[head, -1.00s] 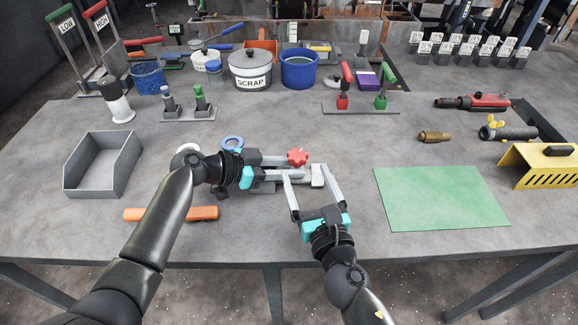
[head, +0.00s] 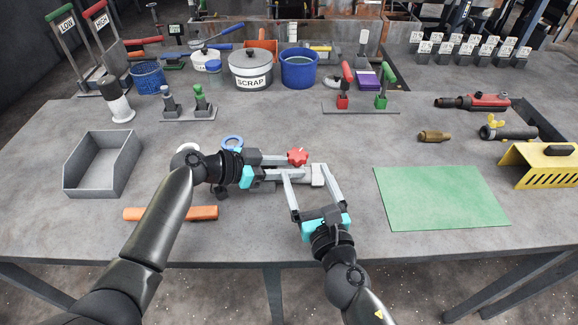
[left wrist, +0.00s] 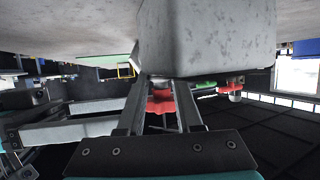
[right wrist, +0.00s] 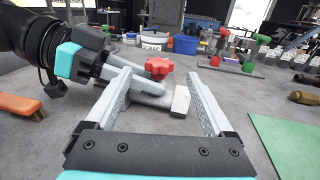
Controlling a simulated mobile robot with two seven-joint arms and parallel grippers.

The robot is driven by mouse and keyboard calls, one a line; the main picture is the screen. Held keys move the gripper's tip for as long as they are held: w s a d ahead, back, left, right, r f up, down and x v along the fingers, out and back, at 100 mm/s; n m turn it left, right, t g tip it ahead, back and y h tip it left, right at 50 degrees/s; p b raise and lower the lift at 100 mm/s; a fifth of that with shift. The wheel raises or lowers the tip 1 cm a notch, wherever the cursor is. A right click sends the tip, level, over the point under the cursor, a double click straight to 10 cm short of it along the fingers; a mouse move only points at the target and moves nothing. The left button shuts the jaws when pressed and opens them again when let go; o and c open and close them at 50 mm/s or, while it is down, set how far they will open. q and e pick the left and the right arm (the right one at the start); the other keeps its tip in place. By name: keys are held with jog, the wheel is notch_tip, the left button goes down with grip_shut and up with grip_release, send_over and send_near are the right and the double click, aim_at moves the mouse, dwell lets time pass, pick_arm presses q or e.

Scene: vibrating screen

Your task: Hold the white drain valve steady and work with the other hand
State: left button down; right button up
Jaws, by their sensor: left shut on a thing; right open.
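The white drain valve (head: 318,176) lies at the front middle of the table, with a red star-shaped knob (head: 298,156) at its top. My left gripper (head: 284,168) reaches in from the left and is shut on the valve; its fingers hide part of the body. The knob shows between the fingers in the left wrist view (left wrist: 160,101). My right gripper (head: 308,173) is open, coming from the front, with its fingers on either side of the valve's blocky right end. That end (right wrist: 181,101) shows between the open fingers in the right wrist view; I cannot tell whether they touch it.
An orange-handled brush (head: 180,213) lies beneath my left forearm. A grey open bin (head: 83,190) stands at left, a blue ring (head: 232,142) behind my left gripper. A green mat (head: 440,198) and yellow slotted cover (head: 545,167) are at right. Pots and clamps stand farther back.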

jog(key=shift+o, duration=0.2)
dwell(0.4)
jog(key=shift+w+a+r+m, duration=0.1)
jog(key=shift+w+r+m, duration=0.1)
jog(key=shift+w+m, duration=0.1)
jog(key=w+a+r+m, duration=0.1)
jog(key=w+m, duration=0.1)
jog(key=w+a+r+m, duration=0.1)
jog(key=w+r, duration=0.1)
jog(key=w+a+r+m+h, duration=0.1)
jog(key=w+r+m, duration=0.1)
jog(key=shift+w+a+r+m, duration=0.2)
jog(key=shift+w+m, duration=0.1)
jog(key=shift+w, duration=0.1)
jog(key=w+a+r+m+g, duration=0.2)
jog(key=w+a, duration=0.1)
jog(key=a, duration=0.1)
jog(key=g+h, duration=0.5)
jog(key=g, duration=0.7)
send_near(297, 155)
jog(key=shift+m, duration=0.4)
jog(key=x, duration=0.8)
jog(key=shift+f, duration=0.1)
